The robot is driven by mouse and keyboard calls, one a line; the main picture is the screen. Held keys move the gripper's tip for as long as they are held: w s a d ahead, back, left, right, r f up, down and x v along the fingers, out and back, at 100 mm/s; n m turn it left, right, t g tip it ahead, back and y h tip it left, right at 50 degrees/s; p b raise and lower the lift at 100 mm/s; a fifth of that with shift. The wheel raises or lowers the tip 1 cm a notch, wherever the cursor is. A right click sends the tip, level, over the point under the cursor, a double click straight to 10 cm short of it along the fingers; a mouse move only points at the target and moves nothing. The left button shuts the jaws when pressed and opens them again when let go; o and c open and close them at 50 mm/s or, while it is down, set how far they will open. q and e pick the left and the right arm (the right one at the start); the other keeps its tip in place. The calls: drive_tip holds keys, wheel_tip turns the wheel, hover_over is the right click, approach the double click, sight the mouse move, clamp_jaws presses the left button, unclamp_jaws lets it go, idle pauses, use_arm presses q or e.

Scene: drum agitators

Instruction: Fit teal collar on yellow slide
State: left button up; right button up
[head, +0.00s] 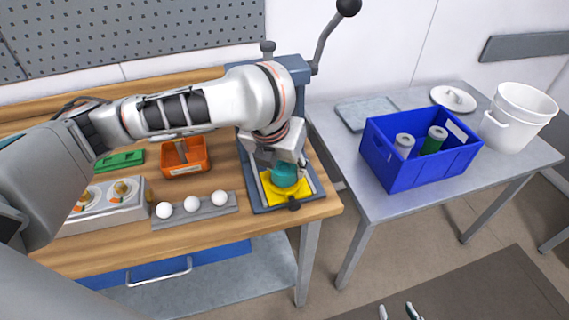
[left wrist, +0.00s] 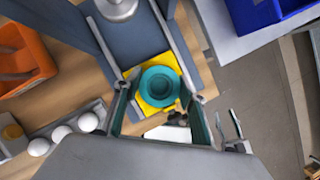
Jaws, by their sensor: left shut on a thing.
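The teal collar (head: 285,174) is a round ring with a wide flange. It is between the fingers of my left gripper (head: 284,165), which is shut on it. In the left wrist view the collar (left wrist: 159,86) shows from above, over the yellow slide (left wrist: 150,107). The yellow slide (head: 287,194) lies in the grey-blue base of the press. I cannot tell whether the collar touches the slide. My right gripper (head: 398,312) shows only its fingertips at the bottom edge, apart and empty.
The press (head: 291,66) with its long lever stands behind my left gripper. An orange bin (head: 185,167) and a rack of white balls (head: 211,211) are on the wooden bench to the left. A blue crate (head: 382,172) and white bucket (head: 518,128) stand on the grey table.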

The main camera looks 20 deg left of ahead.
use_arm(q)
drive_tip(key=shift+f, duration=0.6)
idle(0.6)
drive_tip(key=shift+f+p, duration=0.1)
drive_tip(key=shift+p, duration=0.55)
drive_tip(key=o, duration=1.3)
drive_tip(key=shift+o, duration=0.2)
drive_tip(key=v, duration=1.2)
